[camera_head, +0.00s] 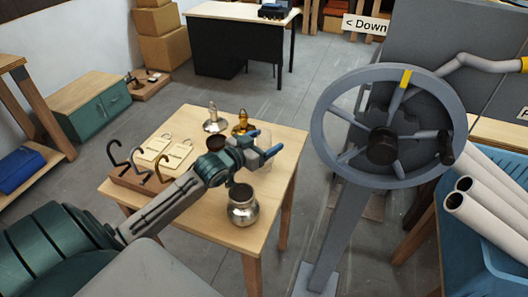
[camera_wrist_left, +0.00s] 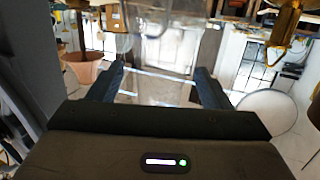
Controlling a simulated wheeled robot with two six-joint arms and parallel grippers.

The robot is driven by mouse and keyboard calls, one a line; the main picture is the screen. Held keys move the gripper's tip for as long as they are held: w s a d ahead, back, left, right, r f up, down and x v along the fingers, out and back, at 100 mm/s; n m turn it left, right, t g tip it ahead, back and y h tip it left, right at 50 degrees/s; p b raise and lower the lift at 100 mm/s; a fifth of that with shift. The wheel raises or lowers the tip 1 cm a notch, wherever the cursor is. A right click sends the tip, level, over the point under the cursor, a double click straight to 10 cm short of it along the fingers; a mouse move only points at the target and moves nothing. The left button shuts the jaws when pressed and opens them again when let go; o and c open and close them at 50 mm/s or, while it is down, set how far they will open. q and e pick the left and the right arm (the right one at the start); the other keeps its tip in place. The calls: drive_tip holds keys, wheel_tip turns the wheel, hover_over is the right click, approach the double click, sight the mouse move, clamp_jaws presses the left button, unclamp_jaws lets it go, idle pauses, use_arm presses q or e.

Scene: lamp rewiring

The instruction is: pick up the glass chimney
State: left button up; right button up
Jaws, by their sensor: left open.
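The glass chimney is clear and hard to make out. In the head view a faint pale glass shape (camera_head: 264,137) shows at the fingers of my left gripper (camera_head: 263,143), near the table's far right side. In the left wrist view, clear glass (camera_wrist_left: 158,48) shows between and beyond the two dark fingers of the left gripper (camera_wrist_left: 160,70). The fingers are spread apart. I cannot tell whether either one touches the glass. My right gripper is in neither view.
The wooden table (camera_head: 225,232) also holds a silver pot (camera_head: 242,207), a brass lamp part (camera_head: 242,124), a silver lamp part (camera_head: 214,120), dark hooks (camera_head: 120,155) and pale plates (camera_head: 178,154). A large handwheel (camera_head: 322,118) stands to the right. A clear round rim (camera_wrist_left: 268,114) shows in the wrist view.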

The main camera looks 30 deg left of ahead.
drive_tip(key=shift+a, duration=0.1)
use_arm(q)
drive_tip(key=c, duration=1.1)
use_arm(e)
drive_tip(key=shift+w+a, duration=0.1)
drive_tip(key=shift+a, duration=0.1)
